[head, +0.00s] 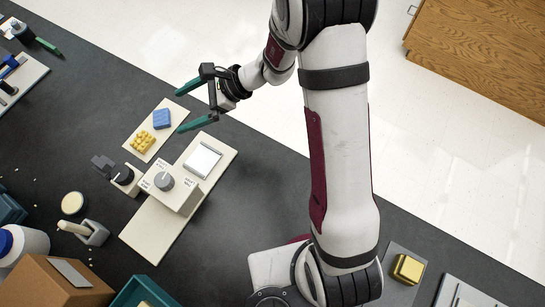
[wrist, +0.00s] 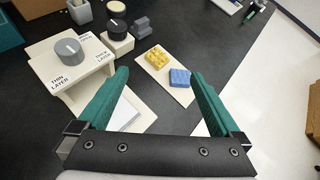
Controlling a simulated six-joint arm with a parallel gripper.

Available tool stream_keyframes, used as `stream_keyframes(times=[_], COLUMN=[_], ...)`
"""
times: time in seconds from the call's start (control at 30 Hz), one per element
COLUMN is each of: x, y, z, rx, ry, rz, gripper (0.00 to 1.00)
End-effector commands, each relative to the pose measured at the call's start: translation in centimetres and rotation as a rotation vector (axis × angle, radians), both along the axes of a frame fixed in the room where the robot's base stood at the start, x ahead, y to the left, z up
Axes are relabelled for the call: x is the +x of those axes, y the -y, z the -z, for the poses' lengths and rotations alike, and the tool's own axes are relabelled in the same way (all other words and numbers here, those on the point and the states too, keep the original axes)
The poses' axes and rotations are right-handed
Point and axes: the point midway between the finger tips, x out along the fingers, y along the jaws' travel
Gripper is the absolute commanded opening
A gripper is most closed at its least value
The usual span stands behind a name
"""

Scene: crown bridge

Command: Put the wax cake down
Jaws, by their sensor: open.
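A round cream disc (head: 72,203), which looks like the wax cake, lies flat on the dark bench at the left. It also shows, partly cut off, at the top of the wrist view (wrist: 117,5). My gripper (head: 180,110) is open, with its two green fingers wide apart and nothing between them. It hangs above the bench near a blue studded block (head: 162,119), well to the upper right of the disc. In the wrist view, the blue block (wrist: 180,77) and a yellow studded block (wrist: 156,55) lie beyond and below the fingertips.
Both blocks lie on a cream board (head: 138,154). Beside it stands a cream device with a grey knob (head: 164,181), labelled for thin and thick layer. A grey holder (head: 96,234) stands near the disc. A gold block (head: 408,268) is at the lower right.

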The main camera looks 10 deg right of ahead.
Motion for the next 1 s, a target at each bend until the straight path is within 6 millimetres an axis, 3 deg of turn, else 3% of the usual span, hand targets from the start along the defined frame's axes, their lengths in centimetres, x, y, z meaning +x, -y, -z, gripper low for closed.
stream_keyframes(times=[0.03, 0.13, 0.2, 0.3, 0.4, 0.53, 1.0], x=[-3.1, -11.1, -16.4, -21.9, -24.8, -26.0, -26.0], y=[0.3, 2.6, 5.4, 10.0, 13.4, 15.3, 15.4], z=[-3.5, -7.6, -8.8, -8.9, -8.6, -8.4, -8.4], rx=[-0.054, -0.229, -0.384, -0.608, -0.771, -0.858, -0.86], ry=[0.082, 0.229, 0.314, 0.391, 0.425, 0.433, 0.433], rz=[-0.127, -0.418, -0.6, -0.791, -0.898, -0.947, -0.949], gripper=[1.0, 1.0, 1.0, 1.0, 1.0, 1.0, 1.0])
